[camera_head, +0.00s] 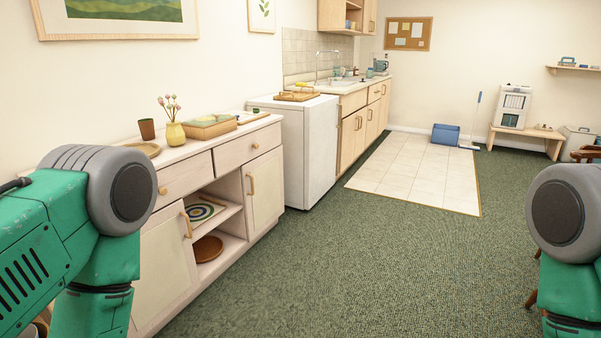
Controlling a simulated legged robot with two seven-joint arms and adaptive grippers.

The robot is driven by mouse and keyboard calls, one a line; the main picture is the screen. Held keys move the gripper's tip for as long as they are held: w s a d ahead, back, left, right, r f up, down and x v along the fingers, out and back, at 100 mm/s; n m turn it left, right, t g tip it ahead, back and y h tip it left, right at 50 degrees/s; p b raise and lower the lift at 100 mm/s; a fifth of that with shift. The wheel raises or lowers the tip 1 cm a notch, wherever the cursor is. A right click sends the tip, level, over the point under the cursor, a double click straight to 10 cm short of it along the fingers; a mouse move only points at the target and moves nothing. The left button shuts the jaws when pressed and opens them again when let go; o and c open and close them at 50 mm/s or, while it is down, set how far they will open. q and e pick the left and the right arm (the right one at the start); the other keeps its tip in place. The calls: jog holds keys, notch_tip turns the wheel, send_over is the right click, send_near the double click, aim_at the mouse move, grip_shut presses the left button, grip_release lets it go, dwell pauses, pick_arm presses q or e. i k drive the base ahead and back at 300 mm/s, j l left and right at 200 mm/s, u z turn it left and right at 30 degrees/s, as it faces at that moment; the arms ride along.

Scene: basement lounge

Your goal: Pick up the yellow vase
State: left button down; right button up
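The yellow vase (175,134) stands upright on top of the white sideboard (232,152) at the left. It holds several pink flowers on thin stems. A brown cup (147,129) stands to its left, and a tan box (210,127) lies close to its right. My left arm's green links and grey joint fill the lower left, in front of part of the sideboard. My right arm shows at the right edge. Neither gripper is in the picture.
A round tray (142,149) lies on the sideboard near the vase. A white appliance (299,146) stands beyond it, then a kitchen counter (352,86). The green carpet (370,265) is clear in the middle. A blue bin (446,134) stands at the back.

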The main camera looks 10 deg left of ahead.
aim_at(175, 137)
jog(key=i+u, duration=0.45)
jog(key=i+l+u, duration=0.2)
jog(key=i+u, duration=0.2)
jog(key=i+l+u, duration=0.45)
jog(key=i+j, duration=0.1)
jog(key=i, duration=0.05)
